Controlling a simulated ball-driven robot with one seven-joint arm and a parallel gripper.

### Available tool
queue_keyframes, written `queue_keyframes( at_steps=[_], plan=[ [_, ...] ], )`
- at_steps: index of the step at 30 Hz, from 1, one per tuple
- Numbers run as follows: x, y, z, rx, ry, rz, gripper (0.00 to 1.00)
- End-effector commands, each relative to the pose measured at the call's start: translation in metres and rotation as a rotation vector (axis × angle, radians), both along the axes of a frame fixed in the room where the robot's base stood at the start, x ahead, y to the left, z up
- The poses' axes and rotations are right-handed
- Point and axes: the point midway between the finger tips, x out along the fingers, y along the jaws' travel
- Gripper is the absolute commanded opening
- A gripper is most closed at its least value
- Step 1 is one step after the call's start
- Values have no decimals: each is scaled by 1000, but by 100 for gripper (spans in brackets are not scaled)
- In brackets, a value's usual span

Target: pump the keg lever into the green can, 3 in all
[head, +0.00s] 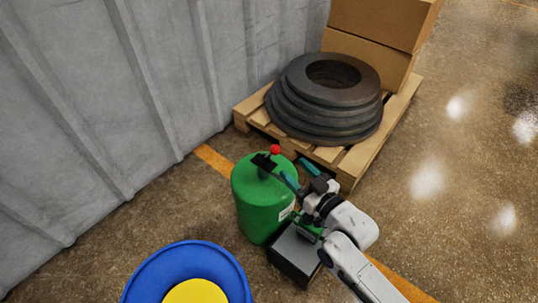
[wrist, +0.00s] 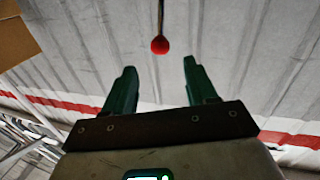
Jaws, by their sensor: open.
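The large green keg (head: 262,205) stands upright on the floor with a dark pump head (head: 263,162) on top. Its lever ends in a red knob (head: 275,149). My gripper (head: 297,172) is open and empty at the keg's upper right, with teal fingers. In the wrist view the red knob (wrist: 160,45) sits on a thin rod, between the lines of the fingers (wrist: 157,70) and apart from both. A small green patch (head: 308,232) shows under my arm above a dark box; it may be the green can, but my arm hides most of it.
The dark box (head: 294,255) stands against the keg's lower right. A blue drum with a yellow centre (head: 195,292) is at the front. Behind are a wooden pallet (head: 358,160) with stacked black rings (head: 325,115) and cartons (head: 375,25). A grey ribbed wall (head: 90,100) bounds the left.

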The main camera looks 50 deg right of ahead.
Motion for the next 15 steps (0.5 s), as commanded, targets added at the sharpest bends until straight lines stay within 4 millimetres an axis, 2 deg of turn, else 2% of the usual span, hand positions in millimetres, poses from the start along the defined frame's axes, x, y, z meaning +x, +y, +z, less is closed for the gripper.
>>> queue_keyframes(
  at_steps=[9,15],
  plan=[
    [56,-12,-1,0,-5,1,57],
    [83,-18,-1,1,-2,0,57]
  ],
)
